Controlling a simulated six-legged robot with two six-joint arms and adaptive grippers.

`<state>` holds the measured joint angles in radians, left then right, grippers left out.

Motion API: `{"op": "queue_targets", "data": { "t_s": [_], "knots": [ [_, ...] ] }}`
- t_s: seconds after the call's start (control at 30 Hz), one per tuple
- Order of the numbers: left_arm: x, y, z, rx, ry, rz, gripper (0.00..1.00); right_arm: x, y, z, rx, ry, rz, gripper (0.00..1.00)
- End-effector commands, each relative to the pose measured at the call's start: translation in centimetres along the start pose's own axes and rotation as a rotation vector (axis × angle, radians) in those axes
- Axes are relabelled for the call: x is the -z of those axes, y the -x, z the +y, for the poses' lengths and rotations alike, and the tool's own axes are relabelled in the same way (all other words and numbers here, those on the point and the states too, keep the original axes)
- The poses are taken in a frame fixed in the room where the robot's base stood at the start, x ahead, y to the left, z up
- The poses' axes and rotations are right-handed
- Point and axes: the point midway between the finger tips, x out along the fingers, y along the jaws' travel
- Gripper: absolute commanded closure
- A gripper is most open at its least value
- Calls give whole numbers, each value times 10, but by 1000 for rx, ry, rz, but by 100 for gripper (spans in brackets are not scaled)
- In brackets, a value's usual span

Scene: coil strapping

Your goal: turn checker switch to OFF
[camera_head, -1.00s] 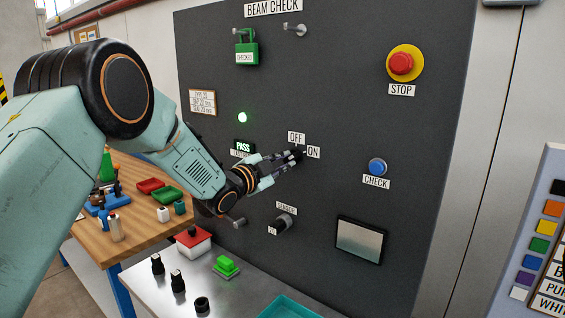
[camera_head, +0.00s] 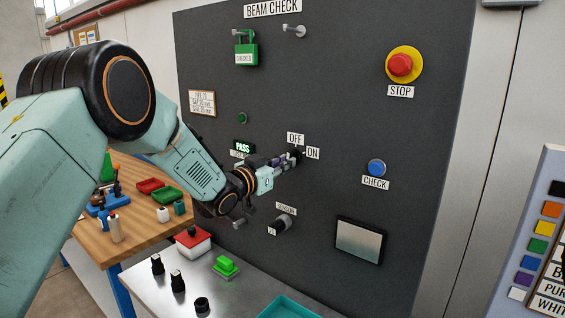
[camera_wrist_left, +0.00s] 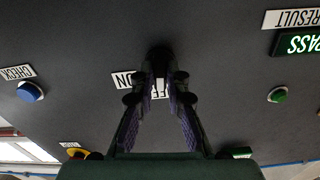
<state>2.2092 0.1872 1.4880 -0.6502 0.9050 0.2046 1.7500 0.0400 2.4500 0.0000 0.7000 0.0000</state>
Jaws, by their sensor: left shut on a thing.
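The checker switch (camera_head: 298,153) is a small black knob on the dark BEAM CHECK panel (camera_head: 330,100), with an OFF label (camera_head: 296,138) above it and an ON label (camera_head: 313,153) to its right. My left gripper (camera_head: 290,159) reaches it from the left and is shut on the knob. In the left wrist view the fingers (camera_wrist_left: 160,88) close in on the black knob (camera_wrist_left: 159,55), which they partly hide; the labels appear upside down there. Which way the knob points is hard to tell. My right gripper is not in view.
A wooden bench (camera_head: 140,235) stands left.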

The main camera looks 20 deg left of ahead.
Motion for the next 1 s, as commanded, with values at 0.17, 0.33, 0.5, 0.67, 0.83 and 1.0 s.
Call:
{"op": "queue_targets", "data": {
  "t_s": [0.17, 0.33, 0.5, 0.67, 0.83, 1.0],
  "knots": [
    [10, -2, -2, 2, 68, 19, 100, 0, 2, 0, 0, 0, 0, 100],
    [10, -2, -2, 2, 104, 21, 100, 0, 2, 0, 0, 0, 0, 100],
    [10, -2, -2, 3, 119, 22, 100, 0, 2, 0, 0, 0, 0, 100],
    [10, -2, -3, 3, 120, 22, 100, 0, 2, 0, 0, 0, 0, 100],
    [11, -2, -3, 3, 120, 22, 85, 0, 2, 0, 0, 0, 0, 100],
    [8, -1, -2, 3, 120, 16, 71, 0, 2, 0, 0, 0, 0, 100]
  ]
}}
